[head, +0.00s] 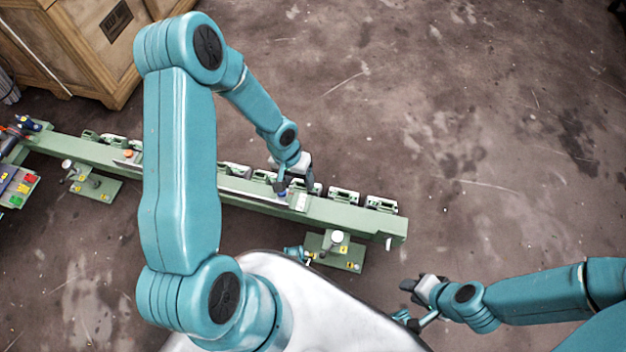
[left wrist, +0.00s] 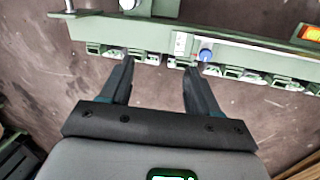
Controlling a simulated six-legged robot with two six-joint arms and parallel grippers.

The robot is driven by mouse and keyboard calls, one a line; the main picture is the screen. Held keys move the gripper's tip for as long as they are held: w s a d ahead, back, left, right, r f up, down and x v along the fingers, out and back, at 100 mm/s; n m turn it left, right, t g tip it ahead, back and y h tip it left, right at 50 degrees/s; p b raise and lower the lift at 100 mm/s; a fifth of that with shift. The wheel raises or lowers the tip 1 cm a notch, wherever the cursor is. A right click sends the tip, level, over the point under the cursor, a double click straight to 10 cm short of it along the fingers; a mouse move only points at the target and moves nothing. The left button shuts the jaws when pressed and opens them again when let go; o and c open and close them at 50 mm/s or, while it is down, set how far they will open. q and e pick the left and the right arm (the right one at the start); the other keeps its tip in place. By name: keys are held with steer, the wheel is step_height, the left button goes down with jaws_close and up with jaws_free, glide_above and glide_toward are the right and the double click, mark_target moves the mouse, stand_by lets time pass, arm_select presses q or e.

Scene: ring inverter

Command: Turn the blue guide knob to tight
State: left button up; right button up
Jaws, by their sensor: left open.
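The blue guide knob (left wrist: 205,55) sits on the side of the long green rail in the left wrist view, just beyond and right of my right-hand fingertip in that picture. It also shows small in the head view (head: 282,193), on the rail beneath my left gripper. My left gripper (left wrist: 159,65) is open with nothing between its fingers. It also shows in the head view (head: 296,186) above the rail. A pale label plate (left wrist: 180,44) is beside the knob. The knob's pointer setting is too small to read. My right gripper (head: 408,286) is off the rail at lower right.
The green rail (head: 350,213) runs across the view, with several green clamp-like blocks along its far side. Green feet (head: 350,255) with pale knobs stick out on the near side. A wooden crate (head: 70,45) stands at upper left. The floor at right is clear.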

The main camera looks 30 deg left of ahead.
arm_select(q)
steer(key=s+d+r+h+p, duration=0.1)
steer(key=s+d+r+p, duration=0.1)
steer(key=d+r+p, duration=0.3)
steer(key=shift+s+d+r, duration=0.15)
steer(key=shift+s+d, duration=0.1)
steer(key=shift+d, duration=0.45)
steer(key=shift+d, duration=0.1)
steer(key=s+d+g+h, duration=0.1)
steer(key=s+d, duration=0.7)
steer(key=s, duration=0.1)
step_height(320, 180, up, 14)
steer(key=t+p, duration=0.1)
steer(key=p, duration=1.3)
steer(key=shift+w+a+p, duration=0.3)
steer(key=shift+w, duration=0.1)
steer(key=shift+f, duration=0.25)
steer(key=shift+c, duration=0.2)
steer(key=c, duration=0.3)
